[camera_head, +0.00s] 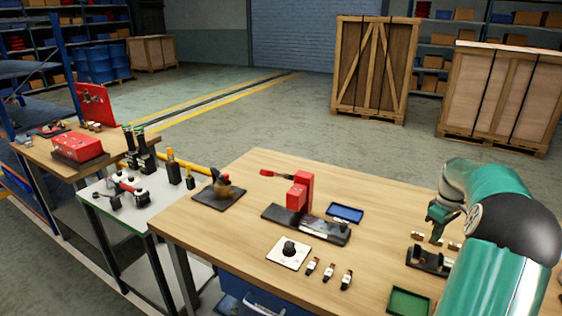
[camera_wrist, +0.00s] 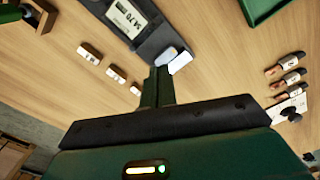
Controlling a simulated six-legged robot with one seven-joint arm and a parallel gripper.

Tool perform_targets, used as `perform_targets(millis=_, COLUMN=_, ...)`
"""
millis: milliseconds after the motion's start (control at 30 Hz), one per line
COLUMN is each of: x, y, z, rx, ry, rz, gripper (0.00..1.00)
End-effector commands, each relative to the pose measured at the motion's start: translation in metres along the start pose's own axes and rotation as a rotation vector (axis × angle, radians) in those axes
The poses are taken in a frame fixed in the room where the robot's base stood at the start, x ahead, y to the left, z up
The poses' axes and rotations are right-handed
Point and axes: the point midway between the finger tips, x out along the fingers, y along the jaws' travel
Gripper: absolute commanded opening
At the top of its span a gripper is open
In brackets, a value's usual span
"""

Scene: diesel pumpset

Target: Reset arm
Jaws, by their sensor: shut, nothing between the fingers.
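My teal arm reaches in from the right of the head view. My gripper (camera_head: 437,238) points down over the right part of the wooden workbench (camera_head: 235,210). In the wrist view the dark fingers of my gripper (camera_wrist: 160,72) are together with nothing between them. Their tips appear in front of a dark device with a lit display (camera_wrist: 132,15); I cannot tell whether they touch it.
A black device (camera_head: 428,262) sits below my gripper, with small pale blocks (camera_wrist: 90,50) nearby. A green tray (camera_head: 409,303), blue tray (camera_head: 345,213), red press-like tool (camera_head: 300,192), dial plate (camera_head: 289,253) and three small parts (camera_head: 328,272) share the bench.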

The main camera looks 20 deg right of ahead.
Motion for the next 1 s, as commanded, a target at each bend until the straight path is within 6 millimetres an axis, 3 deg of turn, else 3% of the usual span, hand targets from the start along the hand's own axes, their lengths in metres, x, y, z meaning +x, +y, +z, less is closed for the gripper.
perform_targets(millis=167, x=-0.010, y=-0.012, z=-0.010, rx=-0.003, ry=0.000, rz=0.013, gripper=0.00)
perform_targets(millis=267, x=-0.029, y=-0.040, z=-0.030, rx=-0.008, ry=0.002, rz=0.039, gripper=0.00)
perform_targets(millis=433, x=-0.073, y=-0.115, z=-0.065, rx=0.000, ry=0.019, rz=0.104, gripper=0.00)
perform_targets(millis=600, x=-0.109, y=-0.194, z=-0.083, rx=0.021, ry=0.062, rz=0.159, gripper=0.00)
perform_targets(millis=767, x=-0.133, y=-0.268, z=-0.083, rx=0.047, ry=0.122, rz=0.194, gripper=0.00)
perform_targets(millis=1000, x=-0.151, y=-0.369, z=-0.060, rx=0.092, ry=0.238, rz=0.206, gripper=0.00)
